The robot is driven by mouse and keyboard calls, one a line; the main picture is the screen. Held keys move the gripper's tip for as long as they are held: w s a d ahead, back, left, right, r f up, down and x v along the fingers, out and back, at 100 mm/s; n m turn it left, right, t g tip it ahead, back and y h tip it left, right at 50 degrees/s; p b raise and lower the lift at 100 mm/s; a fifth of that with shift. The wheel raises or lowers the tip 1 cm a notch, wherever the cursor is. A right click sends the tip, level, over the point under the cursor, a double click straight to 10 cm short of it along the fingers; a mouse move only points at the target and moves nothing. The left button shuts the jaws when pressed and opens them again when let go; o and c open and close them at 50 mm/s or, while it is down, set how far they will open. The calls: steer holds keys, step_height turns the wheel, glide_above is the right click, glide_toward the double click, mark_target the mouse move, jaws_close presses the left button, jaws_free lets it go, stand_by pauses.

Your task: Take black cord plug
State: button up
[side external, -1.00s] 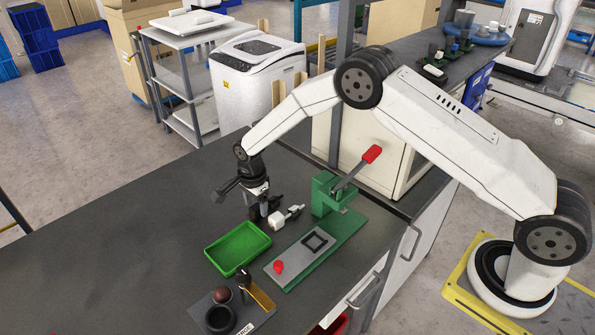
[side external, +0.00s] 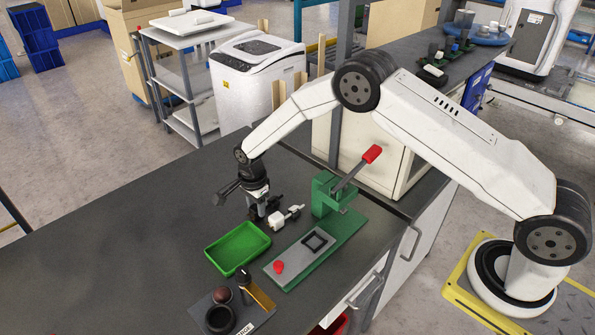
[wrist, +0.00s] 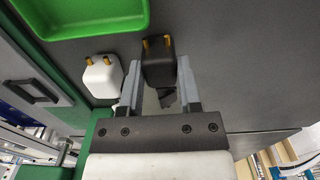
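The black cord plug (wrist: 157,64) is between my gripper's fingertips in the wrist view, its two brass prongs pointing up the picture. A piece of black cord shows behind it between the fingers. My gripper (wrist: 159,75) has one finger on each side of the plug, very close to its sides; contact is hard to judge. In the side view my gripper (side external: 261,212) is low over the dark bench, beside the white plug (side external: 278,220), and largely hides the black plug. The white plug (wrist: 102,76) also shows just left of the left finger.
A green tray (side external: 238,249) lies in front of my gripper. A green press (side external: 326,196) with a red-tipped lever stands to the right, its fixture plate in front. A dark pad with round parts (side external: 219,319) lies at the front. The bench's left side is clear.

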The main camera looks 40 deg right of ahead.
jaws_close()
steer(key=shift+r, duration=0.1)
steer(key=shift+r, duration=0.1)
steer(key=shift+r, duration=3.05)
